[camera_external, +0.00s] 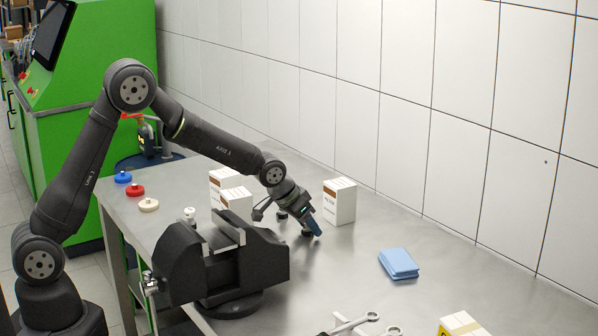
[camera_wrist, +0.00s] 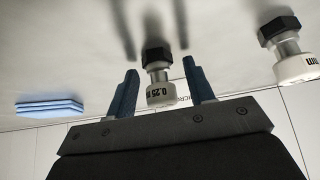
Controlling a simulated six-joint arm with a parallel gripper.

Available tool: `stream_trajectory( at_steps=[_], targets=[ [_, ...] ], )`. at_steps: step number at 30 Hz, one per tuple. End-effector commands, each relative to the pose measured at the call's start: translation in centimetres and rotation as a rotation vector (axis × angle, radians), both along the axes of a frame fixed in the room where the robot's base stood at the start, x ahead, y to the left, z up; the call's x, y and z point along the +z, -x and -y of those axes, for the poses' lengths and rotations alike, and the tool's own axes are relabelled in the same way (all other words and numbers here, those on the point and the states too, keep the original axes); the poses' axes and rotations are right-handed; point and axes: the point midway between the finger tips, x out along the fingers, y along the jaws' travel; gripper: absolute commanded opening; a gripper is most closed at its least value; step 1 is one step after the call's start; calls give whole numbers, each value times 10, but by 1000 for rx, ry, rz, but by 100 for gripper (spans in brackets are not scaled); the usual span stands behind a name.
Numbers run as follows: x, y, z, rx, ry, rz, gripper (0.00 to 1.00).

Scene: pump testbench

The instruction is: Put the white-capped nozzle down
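A nozzle with a white cap marked 0.25 (camera_wrist: 158,94) and a black hex end (camera_wrist: 156,55) is between the two blue fingers of my gripper (camera_wrist: 161,88) in the wrist view. A narrow gap shows on each side of it, so the fingers look open around it, not closed on it. A second nozzle with a white cap and black hex end (camera_wrist: 288,48) is to the right, outside the fingers. In the external view my gripper (camera_external: 308,222) is low over the bench behind the vise, and it partly hides the nozzles there.
A black vise (camera_external: 222,262) stands in front of my gripper. White boxes (camera_external: 340,202) stand close behind it and to the left (camera_external: 235,203). A blue folded cloth (camera_external: 398,263) lies to the right, with wrenches (camera_external: 357,324) at the front. Blue, red and cream caps (camera_external: 135,190) lie at left.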

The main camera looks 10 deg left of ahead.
Motion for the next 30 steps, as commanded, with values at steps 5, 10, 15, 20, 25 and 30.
stream_trajectory(
  at_steps=[5, 10, 15, 20, 25, 30],
  targets=[
    [6, 1, -1, 0, 1, 1, 48],
    [26, 8, -9, 0, 3, 3, 48],
    [53, 21, -23, 0, 3, 3, 48],
    [78, 31, -35, 0, 1, 1, 48],
    [96, 39, -44, 0, 1, 1, 48],
    [103, 43, -48, 1, -1, 0, 48]
  ],
)
